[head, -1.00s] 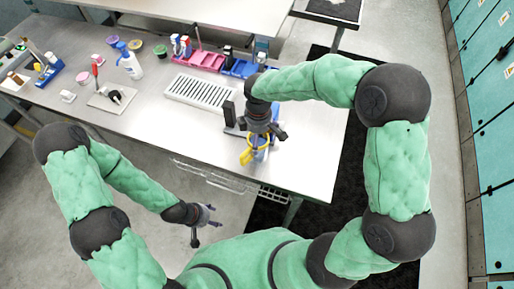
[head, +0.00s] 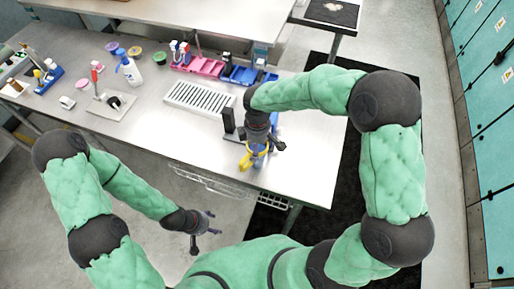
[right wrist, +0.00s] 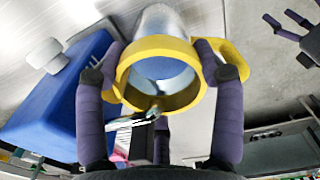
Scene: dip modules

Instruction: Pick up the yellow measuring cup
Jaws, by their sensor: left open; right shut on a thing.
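The yellow measuring cup (head: 247,161) is at the front edge of the steel table in the head view, under my right gripper (head: 264,146). In the right wrist view the cup shows a thick yellow rim (right wrist: 128,97), a clear body and a yellow handle at the right. My right gripper (right wrist: 165,75) is shut on it, with purple fingers on both sides of the rim. Whether the cup touches the table is hard to tell. My left gripper (head: 213,223) is open and empty, in front of the table and apart from everything.
A blue block-like thing (right wrist: 60,100) stands beside the cup in the right wrist view. A slotted white tray (head: 200,98) lies left of my right gripper. Pink (head: 205,66) and blue bins, a spray bottle (head: 132,72) and bowls stand farther back. The table's right end is clear.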

